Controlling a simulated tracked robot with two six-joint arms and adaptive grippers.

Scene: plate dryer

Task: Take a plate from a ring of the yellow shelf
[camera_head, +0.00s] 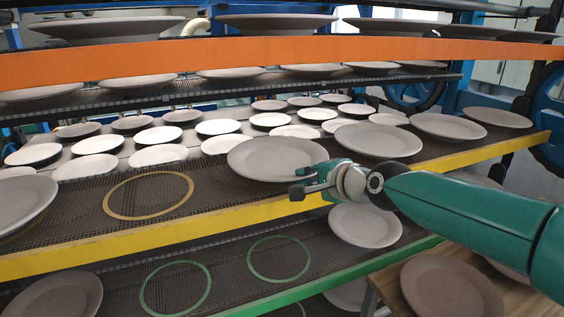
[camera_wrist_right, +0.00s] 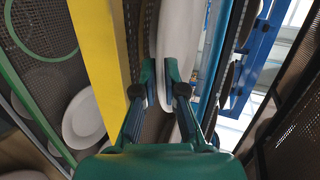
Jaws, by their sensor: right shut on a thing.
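My right gripper (camera_head: 308,184) is at the front edge of a grey plate (camera_head: 262,153) on the yellow shelf (camera_head: 240,222). In the right wrist view my right gripper (camera_wrist_right: 164,84) has one finger on each side of the rim of that plate (camera_wrist_right: 178,32) and is shut on it. The plate looks level, at or just above the mesh; I cannot tell whether it is lifted. Any ring under it is hidden. A bare yellow ring (camera_head: 148,196) lies to its left. My left gripper is not in view.
More plates stand left (camera_head: 24,199) and right (camera_head: 378,140) on the yellow shelf, with several small plates behind. An orange shelf edge (camera_head: 250,52) runs above. Below, the green shelf (camera_head: 300,290) has two bare green rings and a plate (camera_head: 365,225).

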